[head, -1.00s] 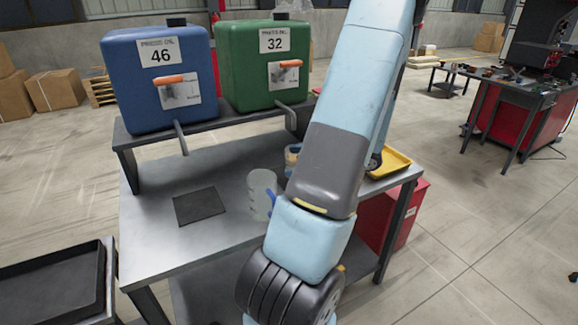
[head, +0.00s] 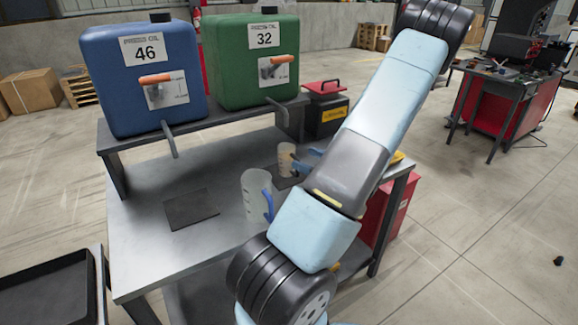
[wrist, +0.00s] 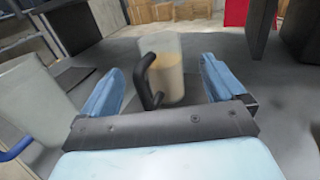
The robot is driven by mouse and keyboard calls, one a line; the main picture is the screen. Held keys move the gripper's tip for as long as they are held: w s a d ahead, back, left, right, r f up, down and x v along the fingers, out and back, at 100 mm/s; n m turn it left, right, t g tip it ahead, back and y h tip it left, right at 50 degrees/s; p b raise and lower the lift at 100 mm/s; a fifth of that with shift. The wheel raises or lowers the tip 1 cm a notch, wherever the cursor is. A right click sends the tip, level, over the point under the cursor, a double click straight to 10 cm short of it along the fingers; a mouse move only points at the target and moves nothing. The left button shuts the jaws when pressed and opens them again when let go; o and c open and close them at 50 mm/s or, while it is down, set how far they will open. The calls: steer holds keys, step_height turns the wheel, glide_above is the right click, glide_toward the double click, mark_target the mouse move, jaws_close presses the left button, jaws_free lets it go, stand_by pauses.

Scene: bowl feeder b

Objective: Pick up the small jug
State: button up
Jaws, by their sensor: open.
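The small jug (head: 286,157) stands upright on the metal bench, left of my gripper (head: 308,160) in the head view. No contact with the jug is visible. My arm hides part of the gripper in the head view.
A larger clear jug (head: 256,195) with a blue handle stands nearby and shows at the left of the wrist view (wrist: 30,95). Blue (head: 150,80) and green (head: 250,65) tanks sit on a raised shelf behind. A dark mat (head: 191,208) lies on the bench's left part.

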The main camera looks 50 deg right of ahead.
mark_target(294, 153)
steer(key=shift+w+a+r, duration=0.1)
steer(key=shift+w+a, duration=0.05)
steer(key=shift+w, duration=1.6)
steer(key=shift+w+a+r, duration=0.1)
steer(key=shift+w+a, duration=0.05)
steer(key=shift+w, duration=1.6)
steer(key=shift+c, duration=0.3)
steer(key=c, duration=1.6)
